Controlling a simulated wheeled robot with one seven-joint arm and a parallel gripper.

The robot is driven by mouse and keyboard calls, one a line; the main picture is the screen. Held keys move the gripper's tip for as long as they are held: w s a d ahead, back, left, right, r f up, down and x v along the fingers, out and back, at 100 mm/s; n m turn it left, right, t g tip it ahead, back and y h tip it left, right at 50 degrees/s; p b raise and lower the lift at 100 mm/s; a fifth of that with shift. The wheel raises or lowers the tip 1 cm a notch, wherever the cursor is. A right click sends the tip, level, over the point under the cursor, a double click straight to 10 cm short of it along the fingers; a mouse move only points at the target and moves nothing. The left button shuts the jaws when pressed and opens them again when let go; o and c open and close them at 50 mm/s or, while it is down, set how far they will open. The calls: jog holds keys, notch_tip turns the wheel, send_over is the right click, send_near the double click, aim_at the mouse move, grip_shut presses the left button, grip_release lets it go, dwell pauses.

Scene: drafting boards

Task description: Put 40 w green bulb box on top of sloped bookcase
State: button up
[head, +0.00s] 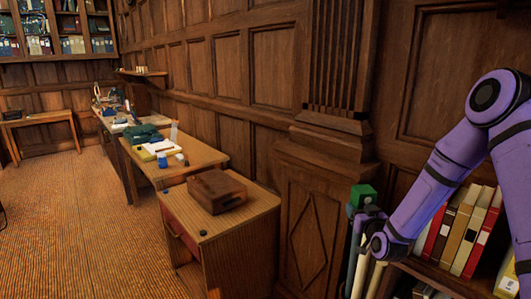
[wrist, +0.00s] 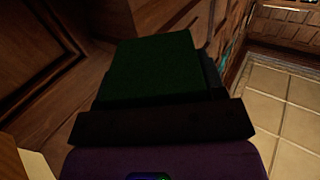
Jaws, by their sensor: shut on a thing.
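The green bulb box (head: 363,192) is held upright at the end of my purple arm, at the right of the head view. My gripper (head: 368,211) is shut on it. In the wrist view the green box (wrist: 152,66) fills the middle, just beyond the dark gripper fingers (wrist: 162,122). Any print on the box is too dark to read. A wooden bookcase (head: 452,283) with a row of binders stands at the lower right in the head view, partly behind my arm. Its upper part and slope are cut off or hidden, so I cannot tell its full shape.
Pale and dark rolled tubes (head: 359,268) stand below my gripper, beside the bookcase. A desk (head: 240,232) with a brown box (head: 216,191) on it stands left of a carved wooden pillar (head: 317,225). More tables line the panelled wall. The carpeted floor (head: 85,225) at left is clear.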

jog(key=s+f+h, duration=0.1)
jog(key=s+f, duration=0.9)
jog(key=f, duration=0.3)
jog(key=shift+s+a+m+h, duration=0.25)
jog(key=shift+a+m+h, duration=0.05)
jog(key=shift+m, duration=0.1)
jog(key=shift+r, duration=0.15)
